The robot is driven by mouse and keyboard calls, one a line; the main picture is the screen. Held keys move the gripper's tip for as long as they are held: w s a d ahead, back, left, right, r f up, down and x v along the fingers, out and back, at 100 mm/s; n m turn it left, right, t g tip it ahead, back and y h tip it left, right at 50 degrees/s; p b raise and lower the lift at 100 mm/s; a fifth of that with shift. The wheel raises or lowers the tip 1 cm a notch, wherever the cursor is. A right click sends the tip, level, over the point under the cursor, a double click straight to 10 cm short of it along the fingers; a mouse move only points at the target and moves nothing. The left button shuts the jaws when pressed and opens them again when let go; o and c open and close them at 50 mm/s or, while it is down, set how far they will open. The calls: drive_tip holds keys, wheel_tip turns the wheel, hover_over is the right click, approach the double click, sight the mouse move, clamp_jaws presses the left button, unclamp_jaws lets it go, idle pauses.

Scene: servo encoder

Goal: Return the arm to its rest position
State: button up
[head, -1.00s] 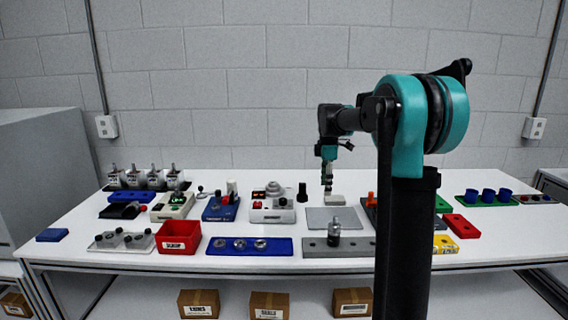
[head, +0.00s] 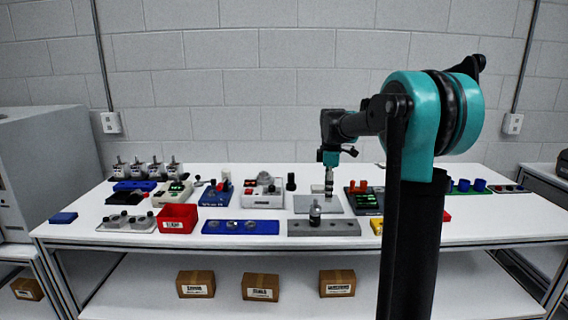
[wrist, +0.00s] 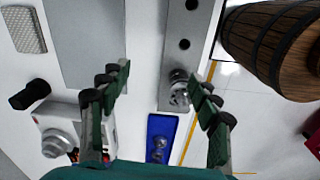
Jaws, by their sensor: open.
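My arm reaches out over the white table (head: 270,262) from the right of the head view. My gripper (head: 329,186) points down over the grey plate area, and its fingers look small there. In the wrist view my gripper (wrist: 160,95) has its two green-padded fingers spread wide apart, with nothing held between them. Below and between the fingers are a grey block with holes (wrist: 185,62), a metal knob-like part (wrist: 179,90) on it, and a blue tray (wrist: 162,128). The gap between the fingertips and the table cannot be judged exactly.
A red bin (head: 177,218), a blue tray (head: 247,227) and several small devices crowd the table's left and middle. Blue cups (head: 479,185) stand at the right. A wooden barrel (wrist: 275,45) shows in the wrist view. Boxes (head: 261,287) sit on the lower shelf.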

drive_tip(key=s+d+f+m+t, duration=0.1)
drive_tip(key=s+f+m+t, duration=0.1)
drive_tip(key=s+f+m, duration=0.6)
drive_tip(key=s+d+f+m+t, duration=0.1)
drive_tip(key=s+f+m, duration=0.7)
drive_tip(key=s, duration=1.3)
wheel_tip(320, 180, down, 3)
drive_tip(key=shift+d+t, duration=0.4)
drive_tip(key=shift+d, duration=0.35)
